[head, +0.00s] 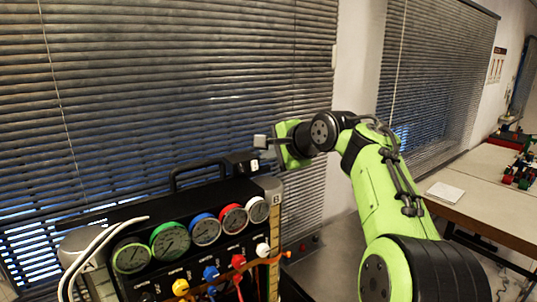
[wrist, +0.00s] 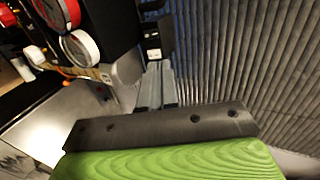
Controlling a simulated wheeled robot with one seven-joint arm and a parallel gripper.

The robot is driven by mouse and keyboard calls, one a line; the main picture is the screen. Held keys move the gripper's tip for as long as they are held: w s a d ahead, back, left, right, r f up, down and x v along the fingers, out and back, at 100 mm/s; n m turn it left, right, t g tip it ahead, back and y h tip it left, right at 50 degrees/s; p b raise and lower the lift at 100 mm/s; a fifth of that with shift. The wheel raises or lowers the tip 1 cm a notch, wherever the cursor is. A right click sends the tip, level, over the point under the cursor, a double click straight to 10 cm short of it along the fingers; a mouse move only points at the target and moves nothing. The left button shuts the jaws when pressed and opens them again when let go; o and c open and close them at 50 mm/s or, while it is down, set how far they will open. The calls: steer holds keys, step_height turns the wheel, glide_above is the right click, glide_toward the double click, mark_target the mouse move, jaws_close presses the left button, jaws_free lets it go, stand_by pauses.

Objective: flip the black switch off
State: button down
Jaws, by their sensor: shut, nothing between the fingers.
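A small black box with white marks (head: 243,164) sits at the top right end of the gauge rig, beside the black handle. It looks like the black switch's housing, and it also shows in the wrist view (wrist: 152,38). I cannot make out the lever or its position. My gripper (head: 261,141) is shut and empty, just above the box in the head view. In the wrist view the two grey fingers (wrist: 157,68) lie side by side, pointing toward the box. I cannot tell whether they touch it.
The gauge rig carries a row of gauges with coloured rims (head: 205,229) and coloured valves with hoses (head: 211,274) below. A black carrying handle (head: 200,168) rises on top. Window blinds (head: 170,90) stand close behind. A table (head: 485,190) is at the right.

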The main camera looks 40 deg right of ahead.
steer(key=b, duration=0.2)
steer(key=g+p, duration=0.1)
steer(key=g, duration=0.1)
glide_toward(245, 172)
steer(key=x, duration=0.6)
steer(key=shift+w+f, duration=0.25)
steer(key=shift+w, duration=0.05)
steer(key=shift+f, duration=0.1)
